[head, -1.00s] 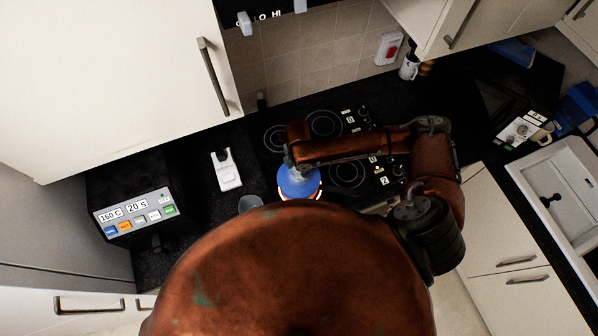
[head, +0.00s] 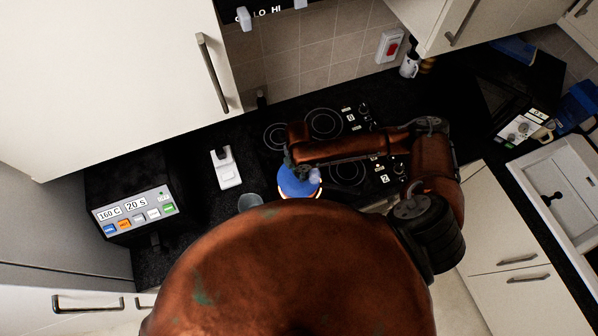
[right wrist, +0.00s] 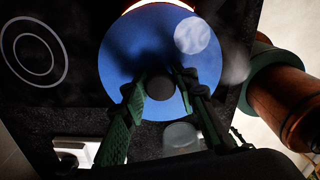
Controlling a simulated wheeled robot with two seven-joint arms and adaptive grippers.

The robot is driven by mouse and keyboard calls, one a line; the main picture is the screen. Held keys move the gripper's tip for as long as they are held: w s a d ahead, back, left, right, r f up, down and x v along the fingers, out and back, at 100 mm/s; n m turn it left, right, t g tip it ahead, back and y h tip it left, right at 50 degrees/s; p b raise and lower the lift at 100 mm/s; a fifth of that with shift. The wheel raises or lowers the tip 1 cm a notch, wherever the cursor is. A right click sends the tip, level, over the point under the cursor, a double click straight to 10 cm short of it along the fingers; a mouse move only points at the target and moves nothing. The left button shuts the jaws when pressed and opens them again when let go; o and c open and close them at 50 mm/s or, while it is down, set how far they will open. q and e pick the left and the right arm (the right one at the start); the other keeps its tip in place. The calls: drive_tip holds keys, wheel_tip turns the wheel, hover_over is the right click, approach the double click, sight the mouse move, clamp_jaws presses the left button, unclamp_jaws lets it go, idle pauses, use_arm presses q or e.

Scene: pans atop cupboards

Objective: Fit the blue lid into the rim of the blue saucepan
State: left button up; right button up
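The blue lid (head: 297,182) shows in the head view over the front of the hob, partly covered by my right arm. In the right wrist view the blue lid (right wrist: 120,52) is a wide disc with a dark round knob (right wrist: 160,86). The green fingers of my right gripper (right wrist: 161,80) lie on either side of this knob, close against it, and look shut on it. The body of the blue saucepan cannot be made out, so I cannot tell whether the lid is seated in its rim. My left gripper is not in view.
An orange-white glow (right wrist: 160,3) shows at the lid's edge, with pale vapour near it. A grey cup (head: 250,202) stands just left of the lid. A white device (head: 226,168) lies farther left. The hob (head: 325,124) has clear rings behind.

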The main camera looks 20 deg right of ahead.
drive_tip(key=o, duration=0.4)
wheel_tip(320, 180, up, 12)
idle(0.6)
idle(0.5)
